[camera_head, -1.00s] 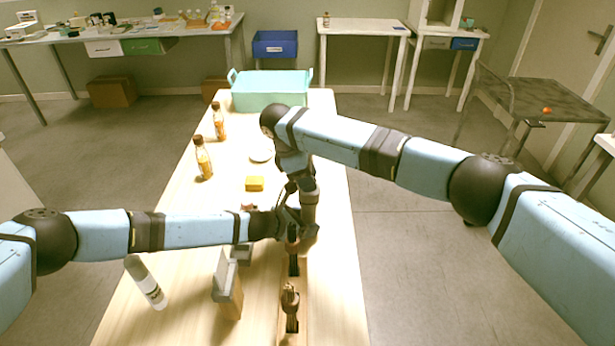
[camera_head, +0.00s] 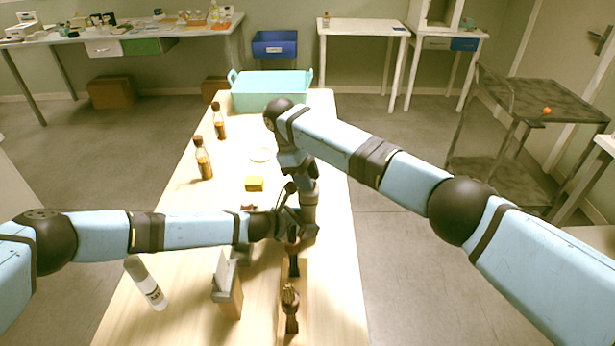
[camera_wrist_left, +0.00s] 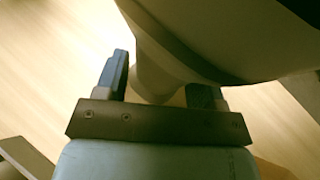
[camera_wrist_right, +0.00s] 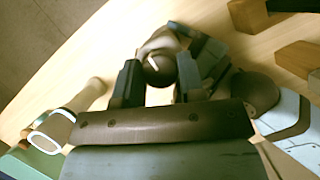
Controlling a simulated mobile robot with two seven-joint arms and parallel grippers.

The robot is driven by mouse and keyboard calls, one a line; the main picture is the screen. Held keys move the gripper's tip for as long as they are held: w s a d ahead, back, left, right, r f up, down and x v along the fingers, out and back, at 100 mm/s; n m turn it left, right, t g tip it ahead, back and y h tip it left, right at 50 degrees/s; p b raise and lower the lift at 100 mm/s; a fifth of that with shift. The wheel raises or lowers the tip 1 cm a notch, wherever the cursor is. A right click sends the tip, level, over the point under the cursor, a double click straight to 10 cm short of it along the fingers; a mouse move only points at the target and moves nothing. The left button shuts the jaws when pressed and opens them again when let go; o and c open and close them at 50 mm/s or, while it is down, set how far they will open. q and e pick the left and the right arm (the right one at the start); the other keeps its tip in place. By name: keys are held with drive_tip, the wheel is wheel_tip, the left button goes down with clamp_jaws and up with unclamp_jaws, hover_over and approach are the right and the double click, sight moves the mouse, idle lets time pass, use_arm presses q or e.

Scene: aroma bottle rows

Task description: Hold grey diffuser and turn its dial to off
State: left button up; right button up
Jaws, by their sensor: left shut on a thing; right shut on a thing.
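The grey diffuser (camera_wrist_left: 155,80) shows in the left wrist view as a smooth grey-beige body that stands between the fingers of my left gripper (camera_wrist_left: 160,88). The left gripper is shut on that body. In the right wrist view the diffuser's round dial (camera_wrist_right: 158,68) is dark with a small white mark. My right gripper (camera_wrist_right: 157,85) is shut on the dial, one finger on each side. In the head view my left gripper (camera_head: 280,223) and right gripper (camera_head: 292,207) meet over the table, and the arms hide most of the diffuser.
A wooden stand (camera_head: 228,295) and a rack with a dark brown item (camera_head: 290,305) are in front. A teal bin (camera_head: 270,98) is at the far end.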

use_arm(q)
drive_tip(key=shift+s+a+f, duration=0.1)
drive_tip(key=shift+f, duration=0.15)
use_arm(e)
drive_tip(key=o, duration=0.9)
drive_tip(key=v, duration=1.2)
drive_tip(key=shift+s, duration=0.1)
use_arm(q)
drive_tip(key=o, duration=0.8)
